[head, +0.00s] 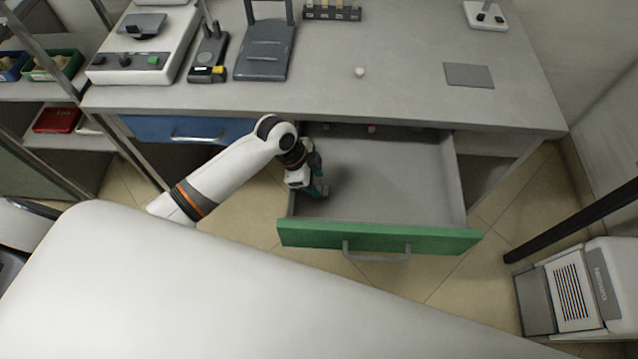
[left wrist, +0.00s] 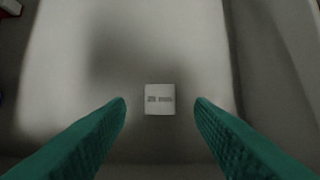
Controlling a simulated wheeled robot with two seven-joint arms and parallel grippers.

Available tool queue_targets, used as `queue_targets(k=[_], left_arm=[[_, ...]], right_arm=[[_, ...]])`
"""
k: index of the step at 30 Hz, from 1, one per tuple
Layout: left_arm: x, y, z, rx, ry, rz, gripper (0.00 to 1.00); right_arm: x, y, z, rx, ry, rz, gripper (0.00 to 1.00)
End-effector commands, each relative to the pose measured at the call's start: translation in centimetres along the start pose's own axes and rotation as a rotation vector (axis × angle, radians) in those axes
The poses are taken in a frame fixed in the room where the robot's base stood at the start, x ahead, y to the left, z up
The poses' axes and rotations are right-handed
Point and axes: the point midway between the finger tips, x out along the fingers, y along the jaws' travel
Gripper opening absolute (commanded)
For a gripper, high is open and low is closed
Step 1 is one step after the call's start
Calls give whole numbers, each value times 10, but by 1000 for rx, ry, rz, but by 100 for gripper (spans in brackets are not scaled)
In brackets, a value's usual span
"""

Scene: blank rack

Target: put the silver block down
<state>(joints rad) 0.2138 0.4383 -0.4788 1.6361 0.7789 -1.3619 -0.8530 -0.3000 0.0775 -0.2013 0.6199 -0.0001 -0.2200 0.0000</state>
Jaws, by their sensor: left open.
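The silver block (left wrist: 160,99) is a small pale square piece with dark marks on its top. In the left wrist view it lies on the floor of the open drawer, between my fingertips and apart from both. My left gripper (head: 319,191) reaches down into the left part of the green-fronted drawer (head: 380,238). Its teal fingers are open, and they also show in the left wrist view (left wrist: 160,112). In the head view I cannot make out the block; the gripper or arm may hide it. My right gripper is not in view.
The drawer is pulled out under a grey worktop (head: 400,85). A small reddish thing (head: 371,128) sits at the drawer's back; the rest of its floor looks clear. A small white knob (head: 360,71) and a grey plate (head: 469,75) lie on the worktop. A closed blue drawer (head: 180,129) is left.

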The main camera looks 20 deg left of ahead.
Motion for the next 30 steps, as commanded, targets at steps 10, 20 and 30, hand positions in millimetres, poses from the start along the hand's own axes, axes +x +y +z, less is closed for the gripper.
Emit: queue_targets(k=[10,20,30], left_arm=[[-71,1,0,1,0,3,49],[-89,0,0,0,0,0,49],[-88,0,0,0,0,0,49]], right_arm=[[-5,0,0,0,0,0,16],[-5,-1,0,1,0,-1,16],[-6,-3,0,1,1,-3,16]])
